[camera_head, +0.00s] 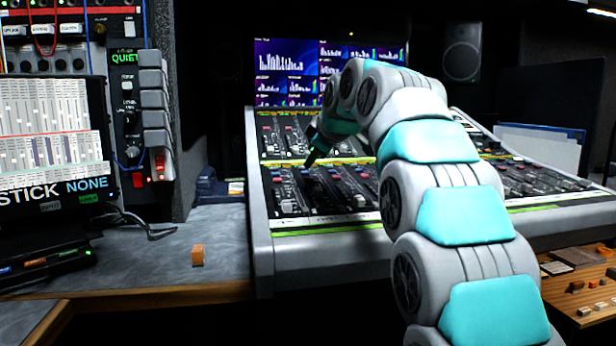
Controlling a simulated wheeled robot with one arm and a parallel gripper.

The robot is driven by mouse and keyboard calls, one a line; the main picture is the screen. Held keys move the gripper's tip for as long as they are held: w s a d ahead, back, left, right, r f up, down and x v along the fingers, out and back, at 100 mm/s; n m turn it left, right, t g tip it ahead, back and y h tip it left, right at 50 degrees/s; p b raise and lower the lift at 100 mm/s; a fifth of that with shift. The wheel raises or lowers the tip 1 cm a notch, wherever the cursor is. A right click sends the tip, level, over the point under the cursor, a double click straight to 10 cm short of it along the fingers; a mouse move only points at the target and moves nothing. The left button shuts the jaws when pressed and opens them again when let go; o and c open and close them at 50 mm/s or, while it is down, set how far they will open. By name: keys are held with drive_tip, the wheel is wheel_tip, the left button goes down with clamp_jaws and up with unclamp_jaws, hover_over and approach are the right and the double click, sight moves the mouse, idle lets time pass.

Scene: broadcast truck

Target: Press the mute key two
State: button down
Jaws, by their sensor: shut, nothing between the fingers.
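The mixing console (259,215) stands across the middle of the picture, with rows of faders, small knobs and keys. My gripper (309,163) is shut and empty, its dark tip pointing down at the left part of the console, near the strip between the upper and lower fader banks. I cannot tell whether the tip touches the surface. Mute key two cannot be picked out, as the key labels are too small to read. My arm hides the middle of the console.
A monitor (285,60) with level graphs stands behind the console. A speaker (461,62) is at the back right. At left are a screen reading "STICK NONE" (50,140) and a rack panel marked "QUIET" (126,95). An orange block (198,255) lies on the grey desk (215,225).

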drive_tip(key=r+p, duration=0.1)
drive_tip(key=r, duration=0.1)
drive_tip(key=r+p, duration=0.2)
drive_tip(key=r, duration=0.1)
drive_tip(key=shift+s+d+r+p, duration=0.1)
drive_tip(key=shift+s+r+p, duration=0.2)
drive_tip(key=shift+s+p, duration=0.1)
